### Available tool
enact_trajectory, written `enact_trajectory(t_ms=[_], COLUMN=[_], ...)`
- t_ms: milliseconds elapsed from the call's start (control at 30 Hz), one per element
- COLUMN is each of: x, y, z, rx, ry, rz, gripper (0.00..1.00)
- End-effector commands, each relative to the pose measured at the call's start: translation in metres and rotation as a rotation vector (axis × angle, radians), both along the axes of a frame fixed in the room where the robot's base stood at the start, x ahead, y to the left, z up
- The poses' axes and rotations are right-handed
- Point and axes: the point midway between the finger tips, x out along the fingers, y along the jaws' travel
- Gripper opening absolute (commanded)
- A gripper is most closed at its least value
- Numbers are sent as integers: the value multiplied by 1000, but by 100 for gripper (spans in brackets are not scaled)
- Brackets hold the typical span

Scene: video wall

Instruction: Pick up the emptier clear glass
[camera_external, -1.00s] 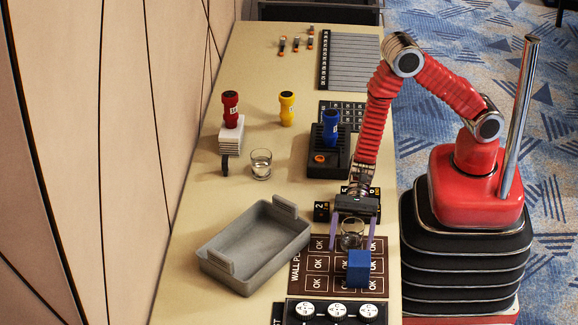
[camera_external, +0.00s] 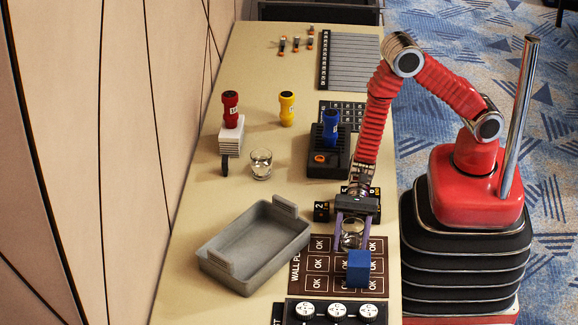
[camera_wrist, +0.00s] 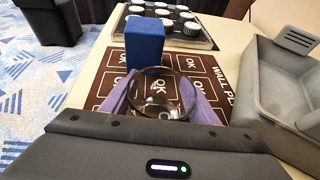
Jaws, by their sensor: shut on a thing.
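One clear glass (camera_external: 351,238) stands between the purple fingers of my gripper (camera_external: 352,236), over the brown OK board. The fingers are shut on its sides. In the wrist view the glass (camera_wrist: 160,93) shows its round rim, and the board's lettering shows through it; no liquid is plain there. A second clear glass (camera_external: 261,164) stands apart on the table, up and to the left, with some clear content low in it. I cannot tell whether the held glass is off the board.
A blue block (camera_external: 359,268) is just beside the held glass. A grey tray (camera_external: 222,268) lies to the left. Red, yellow and blue-handled things (camera_external: 287,108) stand farther back.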

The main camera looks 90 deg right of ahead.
Motion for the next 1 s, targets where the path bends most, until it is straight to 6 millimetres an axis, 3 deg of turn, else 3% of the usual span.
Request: enact_trajectory(t_ms=[200,667,1000], x=[0,0,1], y=[0,0,0], z=[0,2,15], rx=[0,1,2], ry=[0,0,-2], rz=[0,0,0], gripper=[22,22,22])
